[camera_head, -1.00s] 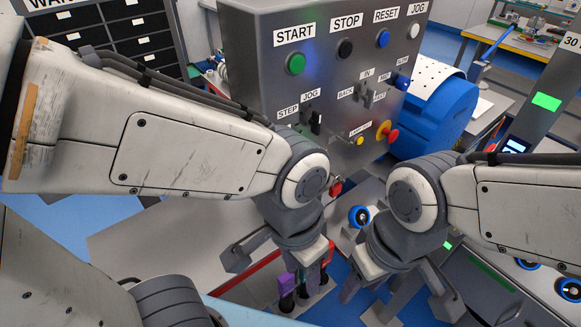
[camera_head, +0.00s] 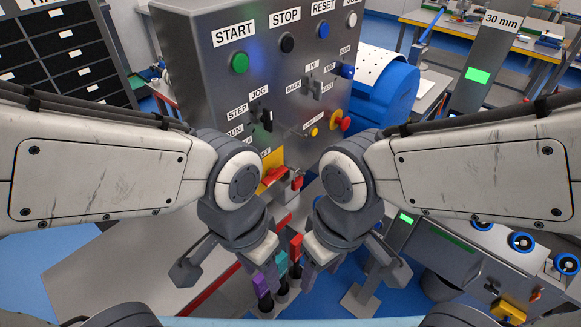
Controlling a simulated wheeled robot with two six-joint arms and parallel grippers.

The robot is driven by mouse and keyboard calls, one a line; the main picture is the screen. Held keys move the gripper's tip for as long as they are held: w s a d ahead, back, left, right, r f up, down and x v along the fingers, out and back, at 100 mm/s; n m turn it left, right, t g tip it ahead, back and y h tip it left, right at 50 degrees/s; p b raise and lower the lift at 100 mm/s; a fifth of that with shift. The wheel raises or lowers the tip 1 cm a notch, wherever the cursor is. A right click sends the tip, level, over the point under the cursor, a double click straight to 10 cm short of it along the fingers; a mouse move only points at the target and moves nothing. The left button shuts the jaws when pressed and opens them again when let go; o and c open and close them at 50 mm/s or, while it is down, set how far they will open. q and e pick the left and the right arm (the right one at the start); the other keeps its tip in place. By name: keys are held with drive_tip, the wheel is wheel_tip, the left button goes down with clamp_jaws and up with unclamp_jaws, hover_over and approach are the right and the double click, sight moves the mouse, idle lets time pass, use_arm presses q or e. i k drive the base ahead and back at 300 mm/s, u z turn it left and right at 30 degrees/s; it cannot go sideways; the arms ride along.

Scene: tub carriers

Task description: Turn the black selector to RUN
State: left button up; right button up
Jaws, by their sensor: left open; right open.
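The black selector (camera_head: 266,119) sits on the grey control panel (camera_head: 195,75), with labels STEP, JOG and RUN (camera_head: 235,131) around its left and top. Its dark handle looks roughly upright; which label it points at I cannot tell. My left gripper (camera_head: 226,263) is open and empty, well below the panel's controls and pointing down. My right gripper (camera_head: 353,266) is open and empty, to the right of it, also low. Neither gripper touches the selector. My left arm's wrist partly covers the panel's lower left.
Also on the panel are a green START button (camera_head: 239,63), a black STOP button (camera_head: 287,43), a BACK/IN switch (camera_head: 313,88) and a red-yellow knob (camera_head: 341,121). A red padlock (camera_head: 297,180) hangs below. Colored-handled tools (camera_head: 262,284) stand between my grippers.

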sight(266, 117)
drive_tip(key=u, duration=1.75)
drive_tip(key=k, duration=0.6)
drive_tip(key=z, duration=1.35)
